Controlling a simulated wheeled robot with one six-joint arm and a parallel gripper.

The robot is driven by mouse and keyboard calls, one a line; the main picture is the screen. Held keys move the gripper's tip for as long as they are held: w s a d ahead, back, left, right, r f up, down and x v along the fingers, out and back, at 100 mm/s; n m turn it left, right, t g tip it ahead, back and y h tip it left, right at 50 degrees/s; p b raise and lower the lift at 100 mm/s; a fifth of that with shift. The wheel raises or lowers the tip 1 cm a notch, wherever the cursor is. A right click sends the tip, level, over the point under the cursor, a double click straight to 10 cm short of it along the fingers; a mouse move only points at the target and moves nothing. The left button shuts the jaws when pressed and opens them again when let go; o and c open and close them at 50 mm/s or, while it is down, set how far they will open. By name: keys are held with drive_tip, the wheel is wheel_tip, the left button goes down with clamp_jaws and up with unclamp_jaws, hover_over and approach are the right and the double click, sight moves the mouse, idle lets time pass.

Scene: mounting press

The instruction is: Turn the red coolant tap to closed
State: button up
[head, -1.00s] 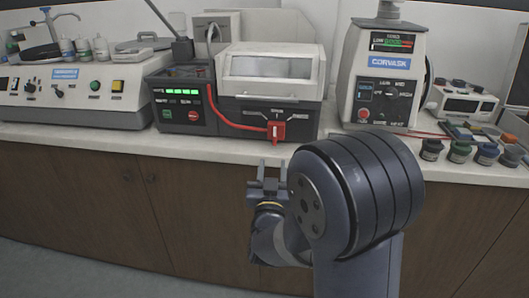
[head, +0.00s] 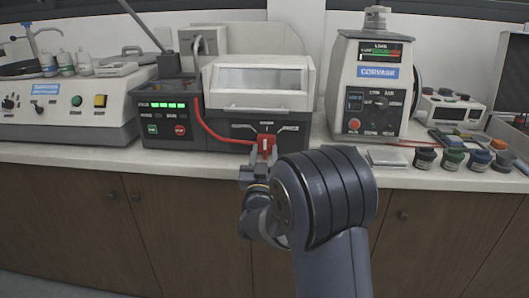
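The red coolant tap (head: 265,144) is on the front of the white and dark-grey machine (head: 258,100), at the lower right of its dark panel. Its handle looks upright, with a light mark on it, below printed position marks. A red hose (head: 212,135) runs down to it from the left. My gripper (head: 263,156) is at the tap, its two fingers apart on either side of the tap's lower part. I cannot tell whether the fingers touch it. My wrist and arm hide the area below and right of the tap.
A black control box (head: 166,117) with green lights stands left of the machine. The Corvask unit (head: 371,85) stands to the right. Small dark-lidded jars (head: 452,160) and a pale flat block (head: 388,157) lie near the counter's right front edge. Brown cabinets (head: 80,215) are below.

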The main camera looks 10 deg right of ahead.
drive_tip(key=shift+w+d+r, duration=0.1)
drive_tip(key=shift+w+r, duration=0.05)
drive_tip(key=shift+w, duration=0.15)
drive_tip(key=shift+c, duration=0.4)
clamp_jaws()
